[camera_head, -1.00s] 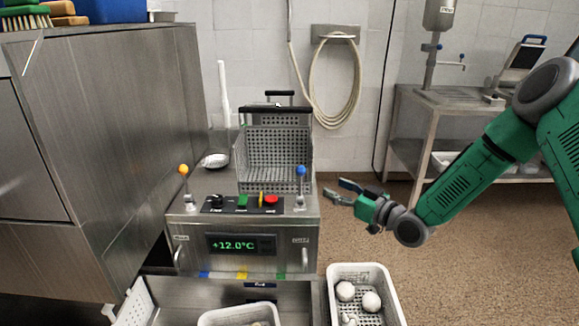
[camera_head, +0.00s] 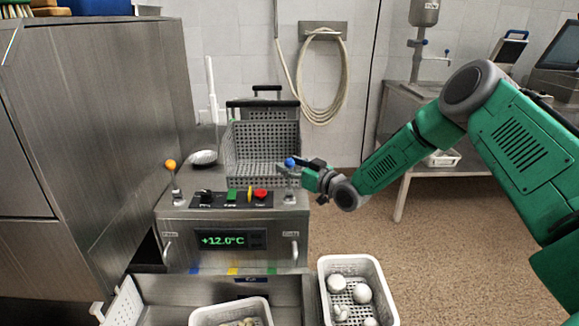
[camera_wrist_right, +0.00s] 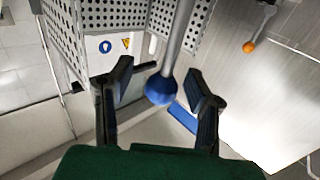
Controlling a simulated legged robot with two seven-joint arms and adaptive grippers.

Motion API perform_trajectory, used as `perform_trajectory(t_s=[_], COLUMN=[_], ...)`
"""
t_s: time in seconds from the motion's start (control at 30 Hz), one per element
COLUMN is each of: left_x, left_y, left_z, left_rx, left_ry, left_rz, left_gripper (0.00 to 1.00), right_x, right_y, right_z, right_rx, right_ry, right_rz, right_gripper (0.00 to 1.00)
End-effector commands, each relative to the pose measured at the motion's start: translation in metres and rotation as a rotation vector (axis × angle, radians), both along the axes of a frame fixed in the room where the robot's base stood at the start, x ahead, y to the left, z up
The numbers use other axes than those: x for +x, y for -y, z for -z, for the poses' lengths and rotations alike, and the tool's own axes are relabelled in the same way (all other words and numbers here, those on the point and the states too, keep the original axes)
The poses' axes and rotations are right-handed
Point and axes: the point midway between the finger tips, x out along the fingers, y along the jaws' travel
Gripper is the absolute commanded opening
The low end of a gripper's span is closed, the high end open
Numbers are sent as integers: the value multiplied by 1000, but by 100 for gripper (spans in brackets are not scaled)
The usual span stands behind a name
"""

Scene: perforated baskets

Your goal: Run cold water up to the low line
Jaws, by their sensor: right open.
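The blue-knobbed lever (camera_head: 290,163) stands at the right of the steel machine's top panel. In the right wrist view its blue ball (camera_wrist_right: 161,90) is between my right gripper's two fingers. My right gripper (camera_head: 293,167) is open around the knob, and I see no closed contact. The orange-knobbed lever (camera_head: 171,165) stands at the panel's left. The green display (camera_head: 224,240) reads +12.0°C. A perforated basket (camera_head: 262,147) sits behind the panel. No water or low line can be made out. My left gripper is out of view.
Black, green, yellow and red controls (camera_head: 260,194) lie between the levers. A white crate (camera_head: 352,262) with white round items stands at the lower right, and another white tray (camera_head: 230,306) at the front. A tall steel cabinet (camera_head: 95,140) fills the left.

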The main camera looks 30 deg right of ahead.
Motion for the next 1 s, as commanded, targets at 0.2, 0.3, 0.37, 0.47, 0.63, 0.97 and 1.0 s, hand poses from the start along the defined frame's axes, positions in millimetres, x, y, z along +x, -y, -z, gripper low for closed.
perform_trajectory(t_s=[0.2,0.3,0.37,0.47,0.63,0.97,1.0], left_x=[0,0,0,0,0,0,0], left_y=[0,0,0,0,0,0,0], left_z=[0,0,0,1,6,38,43], left_rx=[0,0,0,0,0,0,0], left_ry=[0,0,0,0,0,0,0], left_rz=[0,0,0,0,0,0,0], left_gripper=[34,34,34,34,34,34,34], right_x=[0,0,0,-1,-3,-21,-23], right_y=[0,0,0,0,-1,-12,-14], right_z=[0,0,0,1,2,10,11], right_rx=[0,0,0,-2,-21,-133,-152], right_ry=[0,0,0,4,33,216,247], right_rz=[-1,-1,-1,0,-1,-1,-1], right_gripper=[7,0,0,0,0,0,0])
